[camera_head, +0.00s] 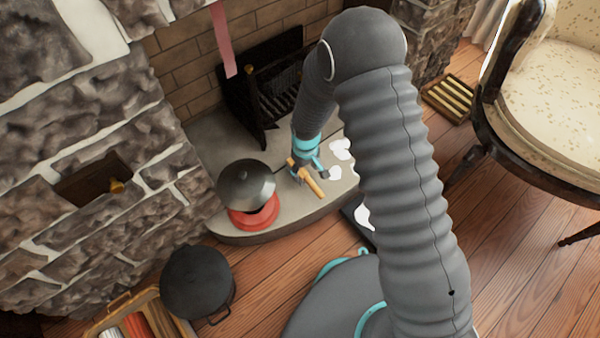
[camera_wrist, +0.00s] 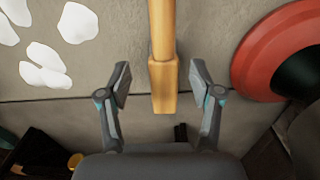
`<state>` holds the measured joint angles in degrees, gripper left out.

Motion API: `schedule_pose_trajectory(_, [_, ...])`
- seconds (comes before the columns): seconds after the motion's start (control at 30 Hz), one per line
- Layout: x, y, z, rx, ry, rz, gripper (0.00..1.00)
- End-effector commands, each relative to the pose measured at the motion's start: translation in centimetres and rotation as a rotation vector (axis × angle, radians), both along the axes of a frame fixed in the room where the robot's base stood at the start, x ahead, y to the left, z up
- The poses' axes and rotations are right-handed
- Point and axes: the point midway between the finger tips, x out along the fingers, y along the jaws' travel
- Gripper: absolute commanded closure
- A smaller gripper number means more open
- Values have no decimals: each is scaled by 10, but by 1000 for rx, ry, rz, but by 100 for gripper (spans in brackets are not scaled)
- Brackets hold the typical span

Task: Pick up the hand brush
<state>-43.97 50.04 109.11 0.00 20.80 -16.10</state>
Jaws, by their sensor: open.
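The hand brush shows as a yellow-tan wooden piece (camera_wrist: 163,30) with a thicker block-like end, running from the top of the wrist view to its middle. In the head view its tan length (camera_head: 314,186) lies on the stone hearth, partly hidden by my gripper (camera_head: 308,169). In the wrist view my gripper (camera_wrist: 160,82) is open, with one finger on each side of the thicker end. Gaps show between both fingers and the wood. No bristles can be made out.
A red pot (camera_head: 254,220) with a dark lid stands left on the hearth (camera_head: 290,222). White flat pieces (camera_head: 341,149) lie to the right. A black fire grate (camera_head: 275,90) stands behind. A black pot (camera_head: 197,283) and an armchair (camera_head: 550,100) stand on the floor.

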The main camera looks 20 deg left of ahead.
Motion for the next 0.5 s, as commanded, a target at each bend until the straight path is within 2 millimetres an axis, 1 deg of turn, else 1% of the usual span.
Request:
schedule_pose_trajectory(0.03, [-2,0,-8,-3,3,1,35])
schedule_pose_trajectory(0.1, [-3,1,-19,-2,2,1,35])
schedule_pose_trajectory(0.23, [-4,1,-36,-2,2,0,35])
schedule_pose_trajectory(0.33, [-3,1,-44,-1,0,0,35])
schedule_pose_trajectory(0.5, [-3,2,-47,-1,0,0,35])
